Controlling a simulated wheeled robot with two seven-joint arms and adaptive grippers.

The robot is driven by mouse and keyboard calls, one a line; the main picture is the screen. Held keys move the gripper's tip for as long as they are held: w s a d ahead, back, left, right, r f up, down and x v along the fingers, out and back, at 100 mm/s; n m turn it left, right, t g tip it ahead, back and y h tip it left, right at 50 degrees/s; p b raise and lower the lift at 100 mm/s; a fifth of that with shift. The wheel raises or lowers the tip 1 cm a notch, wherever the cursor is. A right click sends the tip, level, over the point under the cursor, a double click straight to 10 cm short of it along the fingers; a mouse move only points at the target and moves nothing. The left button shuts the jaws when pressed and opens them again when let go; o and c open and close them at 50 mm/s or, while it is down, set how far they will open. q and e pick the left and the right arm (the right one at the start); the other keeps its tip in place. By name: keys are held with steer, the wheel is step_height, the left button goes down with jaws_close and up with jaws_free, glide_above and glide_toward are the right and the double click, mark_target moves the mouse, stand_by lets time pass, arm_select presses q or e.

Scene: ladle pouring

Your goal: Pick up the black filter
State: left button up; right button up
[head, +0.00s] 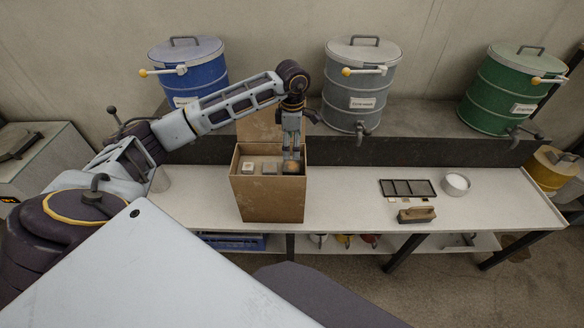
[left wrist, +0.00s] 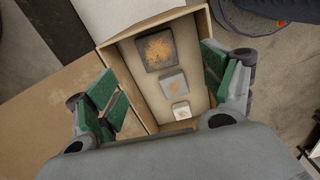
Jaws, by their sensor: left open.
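An open cardboard box (head: 268,205) stands on the bench and holds three square filters in a row. The black filter (left wrist: 148,62), dark-framed with an orange-brown stain, lies at the far end in the left wrist view and at the right end in the head view (head: 291,168). A grey filter (left wrist: 173,86) and a smaller white filter (left wrist: 181,112) lie beside it. My left gripper (head: 291,152) points down at the box's right end, above the black filter. Its green-padded fingers are spread wide and empty in the left wrist view (left wrist: 163,80). My right gripper is not visible.
Blue (head: 187,72), grey (head: 361,85) and green (head: 505,88) drums stand on a shelf behind. A black tray (head: 407,188), white cup (head: 456,184) and wooden brush (head: 416,215) lie on the bench's right. The bench between box and tray is clear.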

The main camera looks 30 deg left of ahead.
arm_select(q)
glide_above(291, 165)
steer(key=shift+s+d+f, duration=0.1)
steer(key=shift+d+f, duration=0.1)
steer(key=shift+f, duration=1)
steer(key=shift+s+d+f, duration=0.1)
steer(key=shift+d+f, duration=0.1)
steer(key=shift+f, duration=1)
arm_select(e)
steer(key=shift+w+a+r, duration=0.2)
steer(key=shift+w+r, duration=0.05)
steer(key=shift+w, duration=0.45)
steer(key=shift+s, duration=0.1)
arm_select(q)
steer(key=shift+a+f+p, duration=0.1)
steer(key=shift+f+p, duration=0.35)
steer(key=shift+f, duration=0.35)
step_height(291, 165, down, 2)
steer(key=shift+w+a, duration=0.1)
steer(key=shift+f, duration=0.8)
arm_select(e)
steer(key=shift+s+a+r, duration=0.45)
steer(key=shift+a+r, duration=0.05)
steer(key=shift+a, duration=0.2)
